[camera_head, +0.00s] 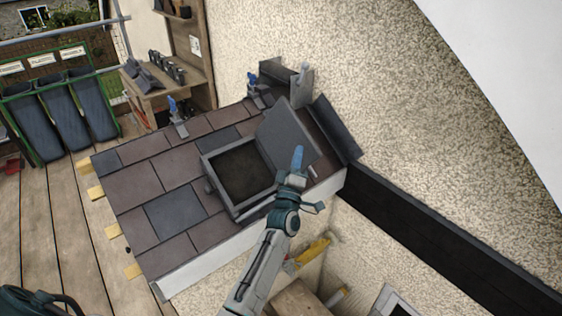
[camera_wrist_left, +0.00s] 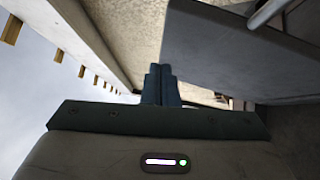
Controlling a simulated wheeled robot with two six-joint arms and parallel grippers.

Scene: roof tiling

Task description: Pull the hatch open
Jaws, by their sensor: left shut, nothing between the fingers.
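The hatch frame (camera_head: 208,168) is set in the tiled roof, with a dark opening (camera_head: 243,172) inside it. The grey hatch lid (camera_head: 283,130) stands swung up and away to the right of the opening. My left gripper (camera_head: 298,154) has blue fingers, which are shut and empty. In the head view it overlaps the lid's lower right part; whether it touches the lid cannot be told. In the left wrist view the shut fingers (camera_wrist_left: 161,78) are beside a large grey panel (camera_wrist_left: 225,50), likely the lid. My right gripper is not in view.
Brown and grey tiles (camera_head: 176,210) cover the sloping roof around the hatch. Blue-handled clamps (camera_head: 175,115) stand at its upper edge. A rough wall (camera_head: 390,120) rises to the right. A yellow tool (camera_head: 308,252) lies below the roof edge. Dark rolls in a green rack (camera_head: 65,110) stand far left.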

